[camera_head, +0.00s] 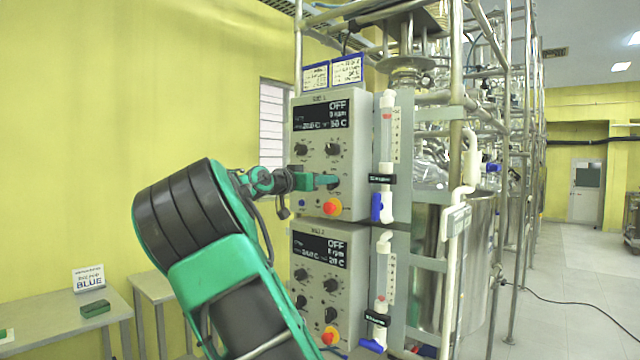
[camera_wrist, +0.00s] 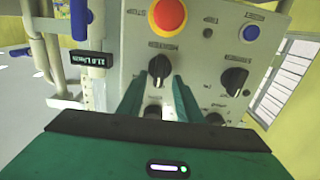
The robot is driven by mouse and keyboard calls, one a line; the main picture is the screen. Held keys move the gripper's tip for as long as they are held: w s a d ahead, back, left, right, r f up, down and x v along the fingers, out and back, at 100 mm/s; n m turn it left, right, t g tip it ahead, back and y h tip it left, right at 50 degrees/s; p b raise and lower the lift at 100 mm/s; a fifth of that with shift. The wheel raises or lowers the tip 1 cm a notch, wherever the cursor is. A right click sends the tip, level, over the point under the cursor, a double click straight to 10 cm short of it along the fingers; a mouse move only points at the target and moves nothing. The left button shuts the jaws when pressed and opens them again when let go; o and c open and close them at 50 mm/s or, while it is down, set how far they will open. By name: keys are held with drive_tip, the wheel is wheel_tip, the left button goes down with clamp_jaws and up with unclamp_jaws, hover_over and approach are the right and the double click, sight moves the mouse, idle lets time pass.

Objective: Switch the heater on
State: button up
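The upper control box (camera_head: 320,165) is a grey panel whose dark display (camera_head: 322,115) reads OFF. It carries several black knobs, a red stop button (camera_head: 332,207) and a small blue button (camera_head: 302,202). My gripper (camera_head: 330,181) is at the lower right knob of this box and largely covers it. In the wrist view, which shows the panel upside down, my green fingers (camera_wrist: 157,82) are apart, one either side of a black knob (camera_wrist: 158,67). I cannot tell whether they touch it. Another knob (camera_wrist: 235,80) and the blue button (camera_wrist: 250,33) are to the right.
A second, similar control box (camera_head: 320,285) is directly below, its display also reading OFF. A flow meter (camera_head: 386,150) stands close to the right of the upper box. Metal frame pipes and steel vessels lie farther right. A table (camera_head: 60,315) is at lower left.

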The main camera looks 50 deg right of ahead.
drive_tip(key=shift+d, duration=0.35)
drive_tip(key=shift+c, duration=0.6)
clamp_jaws()
